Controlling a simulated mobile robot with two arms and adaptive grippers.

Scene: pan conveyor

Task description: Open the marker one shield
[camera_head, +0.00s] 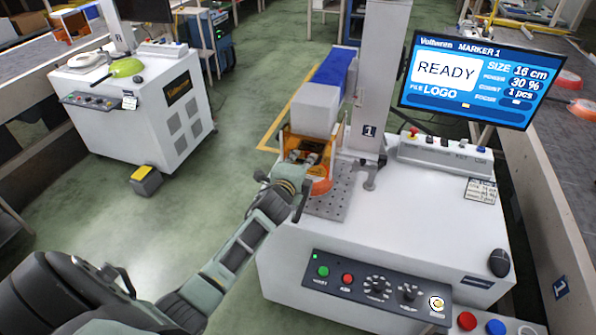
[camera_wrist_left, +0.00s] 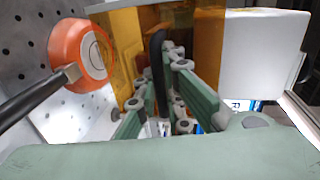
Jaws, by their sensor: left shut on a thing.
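The marker one shield (camera_head: 296,143) is a translucent orange guard under the grey laser head of marker one. It also shows in the left wrist view (camera_wrist_left: 209,45), with a dark upright handle (camera_wrist_left: 157,55) on it. My left gripper (camera_head: 304,158) is at the front of the shield, shut on the handle with its fingers on either side (camera_wrist_left: 157,88). The arm partly hides the shield's lower part in the head view. An orange pan (camera_head: 320,186) lies on the perforated plate (camera_head: 333,201) beside the gripper. My right gripper is not in view.
The marker one screen (camera_head: 469,79) reads READY. A grey column (camera_head: 378,80) stands right of the shield. A control panel (camera_head: 375,288) is on the machine's front.

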